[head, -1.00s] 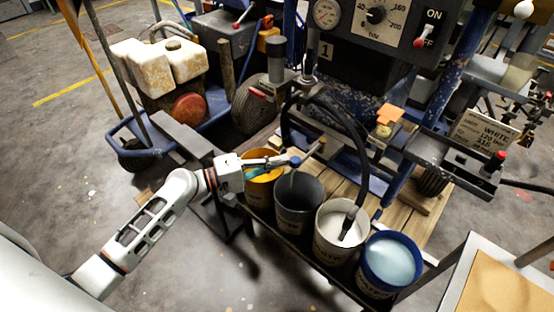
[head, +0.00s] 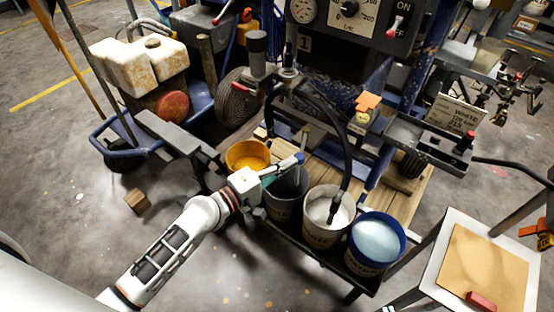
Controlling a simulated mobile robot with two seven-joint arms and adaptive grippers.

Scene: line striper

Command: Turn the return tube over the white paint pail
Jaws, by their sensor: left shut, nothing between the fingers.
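The white paint pail (head: 322,235) stands on the low rack with white paint in it, and a thick black hose (head: 347,150) reaches down into it. The pipe with a blue end (head: 298,158), which looks like the return tube, sits above the dark grey pail (head: 283,208), left of the white pail. My left gripper (head: 282,167) is shut and empty beside that blue end, over the grey pail. I cannot tell whether it touches the pipe. The pipe's lower part is partly hidden. My right gripper is not in view.
A yellow pail (head: 247,153) stands left of the grey one and a blue pail (head: 375,246) right of the white one. The striper's control panel (head: 350,20) rises behind. A table with a tan board (head: 484,268) is at the lower right. A wooden block (head: 137,201) lies on the floor.

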